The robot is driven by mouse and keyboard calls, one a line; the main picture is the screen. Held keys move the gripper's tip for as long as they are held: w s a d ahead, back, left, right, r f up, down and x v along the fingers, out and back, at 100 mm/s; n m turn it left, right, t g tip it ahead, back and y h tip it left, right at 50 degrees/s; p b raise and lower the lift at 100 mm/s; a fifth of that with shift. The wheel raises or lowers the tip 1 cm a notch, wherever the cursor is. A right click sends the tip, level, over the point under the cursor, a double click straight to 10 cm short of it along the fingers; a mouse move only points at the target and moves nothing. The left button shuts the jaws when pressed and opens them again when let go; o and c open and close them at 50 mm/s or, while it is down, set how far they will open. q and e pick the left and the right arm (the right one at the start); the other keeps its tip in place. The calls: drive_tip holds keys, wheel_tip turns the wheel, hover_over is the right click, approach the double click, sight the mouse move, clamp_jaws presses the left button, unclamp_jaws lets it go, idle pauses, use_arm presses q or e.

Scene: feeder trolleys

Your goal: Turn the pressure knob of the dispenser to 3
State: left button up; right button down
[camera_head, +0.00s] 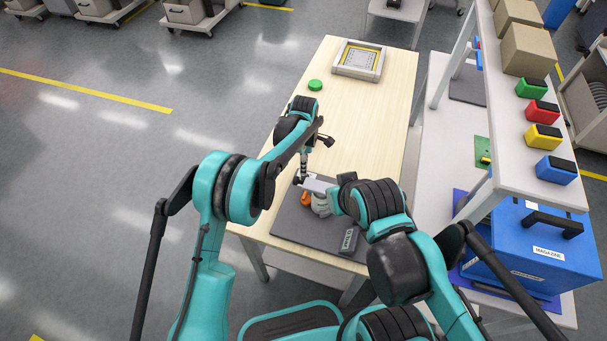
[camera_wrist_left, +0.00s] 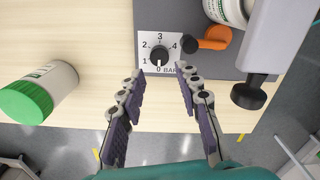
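In the left wrist view, the pressure knob (camera_wrist_left: 160,55) is a black dial on a white scale plate (camera_wrist_left: 146,42) marked 0 to 4 with "BAR". The 3 is at the top and the 0 at the bottom; I cannot tell where the knob points. My left gripper (camera_wrist_left: 160,72) is open, its fingertips apart on either side of the plate's lower part, near the knob. In the head view, the left gripper (camera_head: 302,178) is beside the grey dispenser (camera_head: 319,184). My right arm's wrist is close to the dispenser, but its fingers are hidden.
A green-capped bottle (camera_wrist_left: 40,95) stands on the table (camera_head: 345,115). An orange part (camera_wrist_left: 216,40) and a white bottle (camera_wrist_left: 232,8) are near the knob. A dark mat (camera_head: 290,222) lies under the dispenser. A framed tray (camera_head: 359,60) is at the far end. A shelf stands right.

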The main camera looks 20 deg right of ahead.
use_arm(q)
wheel_tip(320, 180, down, 7)
drive_tip(key=shift+r+b, duration=0.2)
drive_tip(key=shift+b, duration=0.65)
clamp_jaws()
